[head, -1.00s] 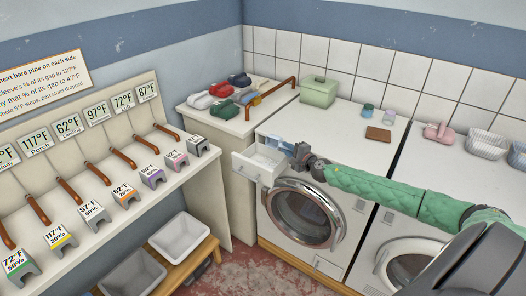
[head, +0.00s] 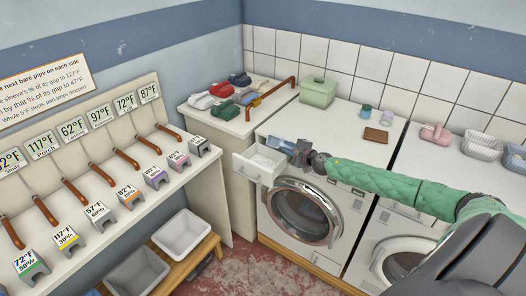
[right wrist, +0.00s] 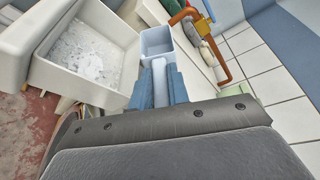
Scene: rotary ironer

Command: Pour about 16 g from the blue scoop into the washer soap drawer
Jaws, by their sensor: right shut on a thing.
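My right gripper (head: 297,151) is shut on the handle of the blue scoop (head: 284,146), beside the open washer soap drawer (head: 250,166). In the right wrist view my gripper (right wrist: 159,86) holds the handle between two blue fingers, and the scoop's cup (right wrist: 157,42) points away from me. The drawer (right wrist: 103,87) lies just left of the cup and has white powder (right wrist: 84,52) spread over its floor. I cannot make out powder in the cup. My left gripper is not in view.
A shelf with pipes and tagged sleeves stands left. The floor before the washer is clear.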

